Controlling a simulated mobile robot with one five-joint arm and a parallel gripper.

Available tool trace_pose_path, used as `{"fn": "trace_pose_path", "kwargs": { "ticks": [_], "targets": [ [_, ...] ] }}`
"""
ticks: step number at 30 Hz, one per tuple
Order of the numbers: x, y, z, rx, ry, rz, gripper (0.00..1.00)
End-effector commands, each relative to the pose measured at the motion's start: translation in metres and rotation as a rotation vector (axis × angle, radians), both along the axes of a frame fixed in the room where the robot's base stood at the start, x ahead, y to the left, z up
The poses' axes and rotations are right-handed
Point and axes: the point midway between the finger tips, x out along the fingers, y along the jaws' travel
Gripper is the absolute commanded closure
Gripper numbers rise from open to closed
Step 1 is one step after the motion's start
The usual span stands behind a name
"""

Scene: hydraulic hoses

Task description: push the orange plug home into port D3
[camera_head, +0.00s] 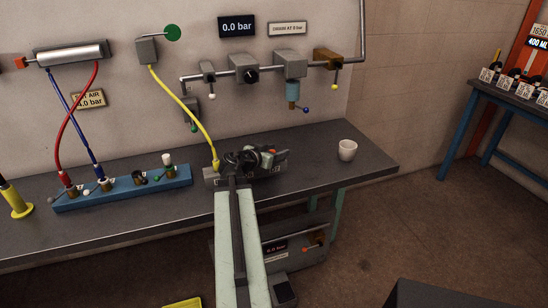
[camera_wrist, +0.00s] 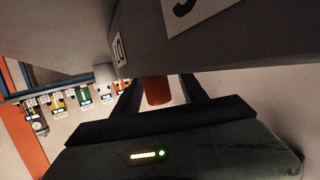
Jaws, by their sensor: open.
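The orange plug (camera_wrist: 157,90) shows in the wrist view between the two dark fingers of my gripper (camera_wrist: 160,84). The fingers are open, one on each side of it, with gaps visible. The plug's upper end meets the edge of a grey block (camera_wrist: 225,42) with white labels; how deep it sits is hidden. In the head view my gripper (camera_head: 252,158) is at the grey block (camera_head: 211,178) on the bench, and its dark parts cover much of the block. A small orange spot shows there, too small to identify surely. I cannot read which port is D3.
A yellow hose (camera_head: 178,88) runs from a wall box down to the grey block's left end. A blue manifold (camera_head: 125,190) with red and blue hoses lies left on the bench. A white cup (camera_head: 347,150) stands right. Pipework and valves (camera_head: 245,68) hang on the wall behind.

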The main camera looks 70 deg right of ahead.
Motion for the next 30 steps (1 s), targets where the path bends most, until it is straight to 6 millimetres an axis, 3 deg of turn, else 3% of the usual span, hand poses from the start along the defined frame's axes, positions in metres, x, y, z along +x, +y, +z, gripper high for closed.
{"fn": "trace_pose_path", "kwargs": {
  "ticks": [2,7,16,20,30],
  "targets": [
    [0.001,0.0,0.0,0.0,0.0,0.001,0.52],
    [0.001,0.0,0.0,0.0,0.0,0.001,1.0],
    [0.001,0.0,0.001,0.0,0.0,0.0,1.0],
    [0.001,0.0,0.011,0.0,0.0,0.0,1.0],
    [0.001,0.0,0.078,0.0,0.0,0.0,1.0]
  ]
}}
